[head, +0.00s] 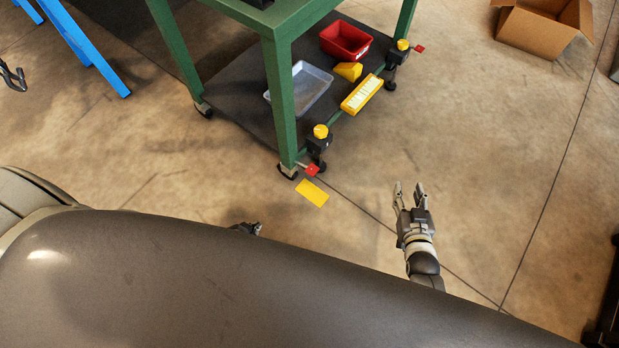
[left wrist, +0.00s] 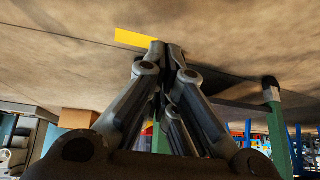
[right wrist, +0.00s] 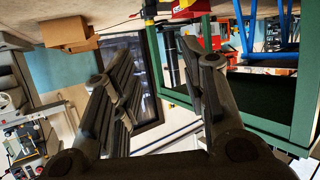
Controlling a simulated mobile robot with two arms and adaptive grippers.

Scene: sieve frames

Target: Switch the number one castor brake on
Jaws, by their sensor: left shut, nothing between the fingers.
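The green bench frame (head: 277,90) stands on castors. The near castor (head: 288,171) has a red tab (head: 312,170) beside it, below a yellow-topped black fitting (head: 320,133). A similar red tab (head: 419,49) is at the far right leg. I see no readable castor number, and cannot tell the brake's position. My left gripper (head: 258,229) is mostly hidden behind my body in the head view, below left of the near castor. The left wrist view shows its fingers (left wrist: 166,48) shut and empty. My right gripper (head: 410,187) is open and empty, right of the near castor.
A yellow floor patch (head: 312,193) lies before the near castor. The lower shelf (head: 245,112) holds a red bin (head: 345,41), a grey tray (head: 302,88) and yellow pieces. A cardboard box (head: 543,27) stands back right. Blue legs (head: 82,40) stand left. Floor between is clear.

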